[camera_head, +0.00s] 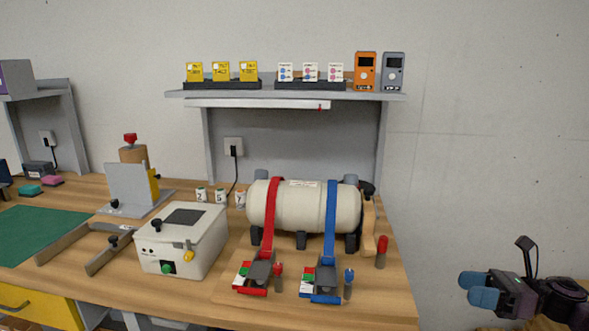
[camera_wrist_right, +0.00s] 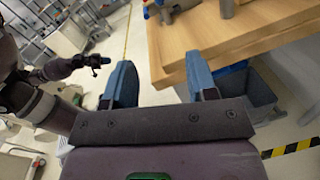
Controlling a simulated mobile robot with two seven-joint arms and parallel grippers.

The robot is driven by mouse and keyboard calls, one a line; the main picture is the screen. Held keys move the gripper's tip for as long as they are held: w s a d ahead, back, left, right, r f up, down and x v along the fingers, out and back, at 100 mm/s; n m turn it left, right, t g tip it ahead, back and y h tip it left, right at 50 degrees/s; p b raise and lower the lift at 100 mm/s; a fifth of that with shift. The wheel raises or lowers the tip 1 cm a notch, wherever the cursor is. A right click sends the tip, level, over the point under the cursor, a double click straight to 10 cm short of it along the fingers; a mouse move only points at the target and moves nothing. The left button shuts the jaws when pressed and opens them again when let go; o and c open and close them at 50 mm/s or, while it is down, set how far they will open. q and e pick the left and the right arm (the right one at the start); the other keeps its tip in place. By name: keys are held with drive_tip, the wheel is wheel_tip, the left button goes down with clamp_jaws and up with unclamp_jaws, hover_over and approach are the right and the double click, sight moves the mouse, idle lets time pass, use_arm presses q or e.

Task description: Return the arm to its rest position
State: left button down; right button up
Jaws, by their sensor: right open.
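My right gripper (camera_head: 478,288) is at the lower right of the head view, beyond the right end of the workbench (camera_head: 400,300). Its two blue fingers are spread apart with nothing between them. The right wrist view shows the same open fingers (camera_wrist_right: 160,82), with floor and the bench's wooden corner (camera_wrist_right: 178,50) beyond them. The gripper is clear of the bench and of everything on it. My left gripper does not show in the head view.
The bench holds a cream tank (camera_head: 300,207) under red and blue straps, a white box (camera_head: 182,240) and a red-topped peg (camera_head: 381,250). A shelf (camera_head: 290,95) stands behind. A grey bin (camera_wrist_right: 248,98) sits below the bench. Yellow-black tape (camera_wrist_right: 295,147) marks the floor.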

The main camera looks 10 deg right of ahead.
drive_tip(key=w+f+m+t+h, duration=0.1)
drive_tip(key=w+m+t+h, duration=0.15)
drive_tip(key=m, duration=0.45)
drive_tip(key=w+a+f+m+t+h, duration=0.1)
drive_tip(key=m+t+h, duration=0.1)
drive_tip(key=m+t, duration=0.35)
drive_tip(key=w+f+m+t+h, duration=0.1)
drive_tip(key=w+m+t+h, duration=0.1)
drive_tip(key=m, duration=0.6)
drive_tip(key=s+a+f+m+g+h+p, duration=0.15)
drive_tip(key=s+a+f+m+h, duration=0.35)
drive_tip(key=s+f+m+h, duration=0.95)
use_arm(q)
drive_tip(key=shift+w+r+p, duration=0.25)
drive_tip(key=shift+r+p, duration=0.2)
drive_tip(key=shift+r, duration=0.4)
use_arm(e)
drive_tip(key=s+a+f+m+g+y, duration=0.2)
drive_tip(key=s+a+f+m, duration=0.1)
drive_tip(key=s+m, duration=0.2)
drive_tip(key=s+a+f+m+g+y, duration=0.2)
drive_tip(key=s+a+f+m, duration=0.2)
drive_tip(key=s, duration=0.5)
drive_tip(key=shift+s+m, duration=0.4)
drive_tip(key=shift+m, duration=0.5)
